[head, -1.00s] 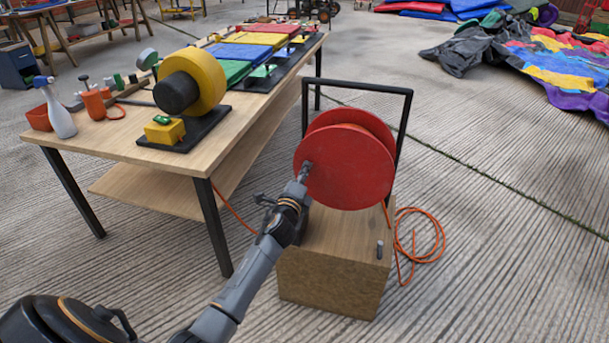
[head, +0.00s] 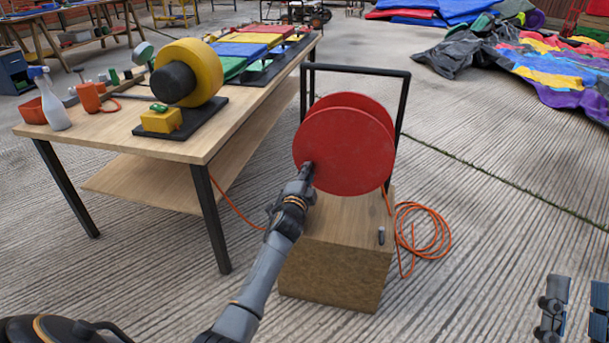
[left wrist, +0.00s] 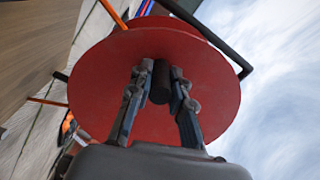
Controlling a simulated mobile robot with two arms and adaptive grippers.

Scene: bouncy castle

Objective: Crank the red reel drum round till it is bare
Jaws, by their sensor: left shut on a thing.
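The red reel drum (head: 345,148) stands upright in a black frame (head: 357,68) on a wooden box (head: 335,268). My left gripper (head: 307,170) is at the lower left of the drum's near face. In the left wrist view its two fingers close round a dark crank handle (left wrist: 161,82) standing out from the red disc (left wrist: 100,85). Orange cord (head: 387,203) runs down from behind the drum. How much cord is between the discs is hidden. My right gripper (head: 577,312) shows at the lower right edge, fingers apart and empty.
A loose orange coil (head: 425,240) lies on the concrete right of the box. A workbench (head: 110,140) with a yellow blower (head: 190,72) is close at the left.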

